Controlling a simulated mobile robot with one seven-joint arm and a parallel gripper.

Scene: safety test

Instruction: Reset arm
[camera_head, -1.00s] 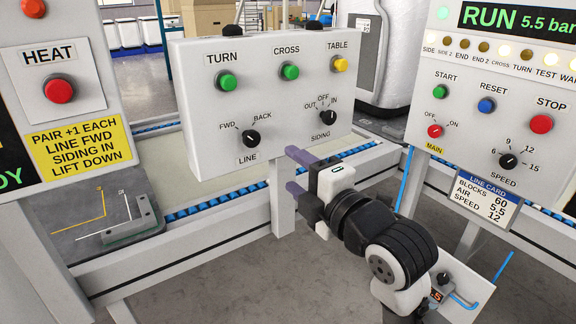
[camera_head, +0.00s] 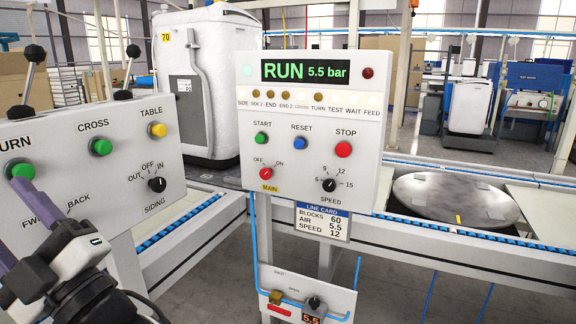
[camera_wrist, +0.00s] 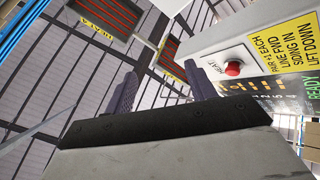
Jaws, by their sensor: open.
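My gripper (camera_head: 10,215) is at the left edge of the head view, its two purple fingers apart and pointing up and left. They overlap the lower left of the TURN/CROSS/TABLE panel (camera_head: 118,175) in the picture; whether they touch it I cannot tell. The fingers partly cover the LINE switch area. In the wrist view my gripper (camera_wrist: 160,82) is open with nothing between the fingers. My arm runs off the bottom left of the head view.
The RUN panel (camera_head: 310,205) stands at the middle, with a small lower box (camera_head: 305,292) under it. A conveyor (camera_head: 440,250) with a round plate (camera_head: 455,200) lies at right. The wrist view shows the HEAT panel (camera_wrist: 240,45) close to the right finger.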

